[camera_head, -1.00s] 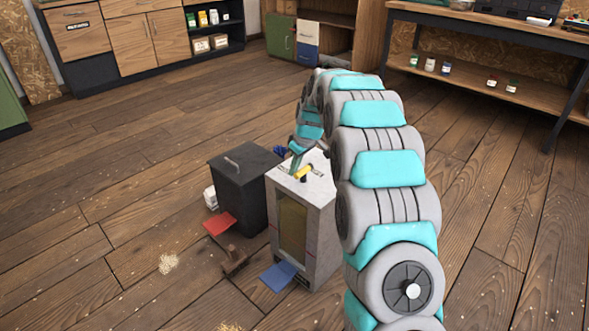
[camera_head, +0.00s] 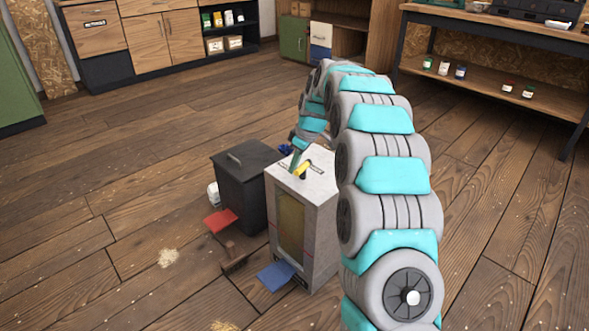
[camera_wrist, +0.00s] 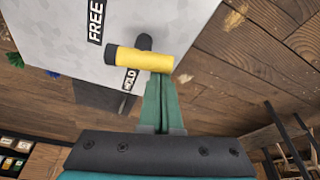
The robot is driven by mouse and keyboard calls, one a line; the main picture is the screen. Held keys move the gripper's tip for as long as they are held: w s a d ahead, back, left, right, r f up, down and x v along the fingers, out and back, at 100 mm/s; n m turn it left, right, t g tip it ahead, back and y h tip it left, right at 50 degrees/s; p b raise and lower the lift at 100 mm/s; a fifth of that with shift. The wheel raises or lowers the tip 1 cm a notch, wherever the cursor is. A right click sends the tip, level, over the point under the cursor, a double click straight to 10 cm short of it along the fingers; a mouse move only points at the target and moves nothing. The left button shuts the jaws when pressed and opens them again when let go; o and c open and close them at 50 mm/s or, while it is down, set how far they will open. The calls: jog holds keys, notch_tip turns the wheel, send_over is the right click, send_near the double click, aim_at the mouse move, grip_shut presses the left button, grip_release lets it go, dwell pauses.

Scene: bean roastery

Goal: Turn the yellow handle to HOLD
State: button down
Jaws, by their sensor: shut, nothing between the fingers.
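The yellow handle (camera_wrist: 143,60) sits on a dark pivot on top of a light grey cabinet (camera_wrist: 60,30). In the wrist view its yellow bar lies level across the picture, just above the black HOLD label (camera_wrist: 130,79); the FREE label (camera_wrist: 96,22) is farther up. The handle also shows in the head view (camera_head: 304,169), small on the cabinet top. My gripper (camera_wrist: 163,82) is shut and empty, its green fingertips at the handle's right end. I cannot tell if they touch it.
A black bin (camera_head: 243,185) with a lid handle stands left of the cabinet. A red plate (camera_head: 220,220) and a blue plate (camera_head: 275,275) are low at their fronts. A workbench (camera_head: 490,30) stands at the back right. Much floor is clear.

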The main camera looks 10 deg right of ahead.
jog(key=n+b, duration=0.3)
jog(key=shift+s+d+f+n+g+y, duration=0.2)
jog(key=shift+s+n+g+y, duration=0.1)
jog(key=shift+s+g, duration=0.1)
jog(key=shift+s, duration=0.15)
jog(key=shift+s+d+b, duration=0.4)
jog(key=shift+d+b, duration=0.15)
jog(key=shift+b, duration=0.5)
jog(key=shift+s+d+r+b, duration=0.1)
jog(key=shift+d+b, duration=0.1)
jog(key=shift+d, duration=0.15)
jog(key=shift+s+d+r+b, duration=0.1)
jog(key=shift+d+b, duration=0.05)
jog(key=shift+d, duration=0.2)
